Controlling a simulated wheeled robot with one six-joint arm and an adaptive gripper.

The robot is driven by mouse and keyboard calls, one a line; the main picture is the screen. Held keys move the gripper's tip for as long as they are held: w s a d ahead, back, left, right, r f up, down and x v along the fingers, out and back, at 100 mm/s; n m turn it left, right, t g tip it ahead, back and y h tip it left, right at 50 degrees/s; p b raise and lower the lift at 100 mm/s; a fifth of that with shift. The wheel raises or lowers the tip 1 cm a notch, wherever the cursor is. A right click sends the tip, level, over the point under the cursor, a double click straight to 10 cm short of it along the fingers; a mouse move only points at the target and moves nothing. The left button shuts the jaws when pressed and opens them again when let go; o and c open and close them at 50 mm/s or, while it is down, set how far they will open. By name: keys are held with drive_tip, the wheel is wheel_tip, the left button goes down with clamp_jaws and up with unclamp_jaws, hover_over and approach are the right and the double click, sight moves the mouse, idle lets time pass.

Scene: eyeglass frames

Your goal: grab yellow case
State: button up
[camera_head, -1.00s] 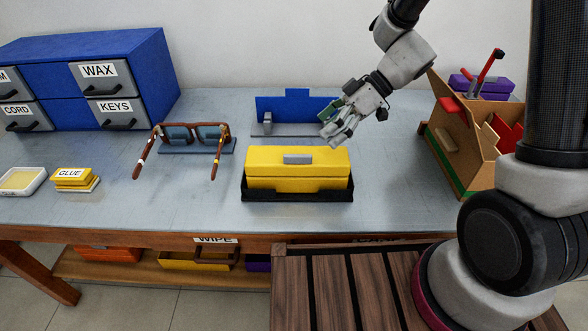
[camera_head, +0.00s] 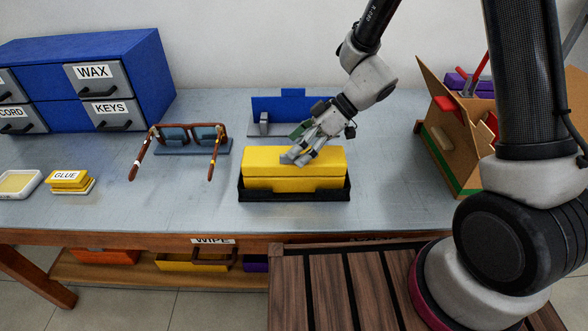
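The yellow case (camera_head: 318,184) is a long box sitting in a black tray (camera_head: 270,195) near the front middle of the table. My gripper (camera_head: 297,157) is right over the top of the case, at the spot of its grey handle. The fingers point down and to the left and cover the handle, so I cannot tell whether they are around it, touching it or just above it. The finger gap is too small and covered to judge.
Eyeglasses (camera_head: 190,140) stand on a blue-grey stand to the left. A blue holder (camera_head: 280,107) is behind the case. A cardboard box (camera_head: 450,150) with tools is at the right. A blue drawer cabinet (camera_head: 140,65) is at the back left.

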drive_tip(key=c, duration=1)
drive_tip(key=shift+r, duration=0.5)
drive_tip(key=c, duration=0.3)
wheel_tip(320, 180, up, 9)
drive_tip(key=shift+c, duration=1.4)
